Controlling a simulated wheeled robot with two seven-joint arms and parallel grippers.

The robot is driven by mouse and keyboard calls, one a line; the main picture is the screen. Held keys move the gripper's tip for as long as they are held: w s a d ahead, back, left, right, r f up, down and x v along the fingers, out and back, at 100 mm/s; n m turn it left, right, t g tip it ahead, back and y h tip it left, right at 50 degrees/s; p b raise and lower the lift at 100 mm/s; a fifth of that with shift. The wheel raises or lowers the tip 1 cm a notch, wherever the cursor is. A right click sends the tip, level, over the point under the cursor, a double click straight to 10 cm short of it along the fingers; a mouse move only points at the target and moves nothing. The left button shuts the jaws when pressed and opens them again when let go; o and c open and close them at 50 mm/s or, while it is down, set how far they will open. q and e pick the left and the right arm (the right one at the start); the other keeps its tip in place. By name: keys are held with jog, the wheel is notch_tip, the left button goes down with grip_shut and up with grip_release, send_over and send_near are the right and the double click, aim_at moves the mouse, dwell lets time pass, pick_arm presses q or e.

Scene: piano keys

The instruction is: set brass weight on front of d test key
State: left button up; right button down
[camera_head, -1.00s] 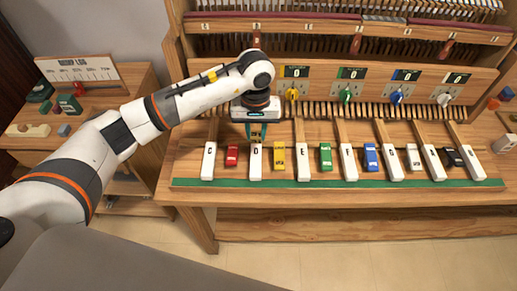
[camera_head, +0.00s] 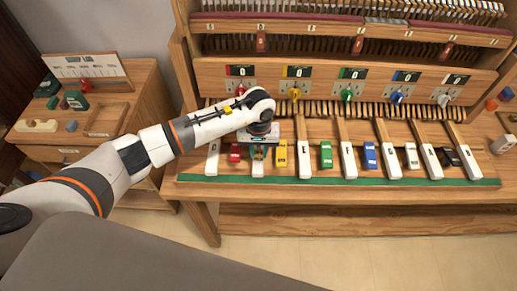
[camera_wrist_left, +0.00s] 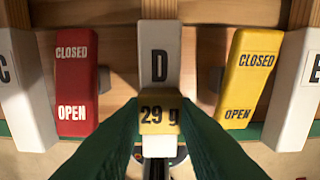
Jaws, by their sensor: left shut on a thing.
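The brass weight (camera_wrist_left: 159,115), marked "29 g", is between the green fingertips of my left gripper (camera_wrist_left: 158,120). In the wrist view it lies over the front part of the white D key (camera_wrist_left: 160,65), below the letter D. I cannot tell whether it touches the key. In the head view my left gripper (camera_head: 258,152) hangs over the D key's front end (camera_head: 258,170), and the weight is too small to make out. My right gripper is out of view.
A red lever (camera_wrist_left: 77,75) and a yellow lever (camera_wrist_left: 249,75) flank the D key closely. The white E key (camera_head: 304,160) is further right. A green strip (camera_head: 340,182) runs along the key bench's front. A side table (camera_head: 95,115) holds small items at left.

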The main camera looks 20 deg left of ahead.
aim_at(259, 153)
pick_arm(q)
jog(key=o, duration=0.9)
jog(key=shift+o, duration=0.2)
notch_tip(259, 153, up, 12)
jog(key=b, duration=0.3)
jog(key=shift+b, duration=0.35)
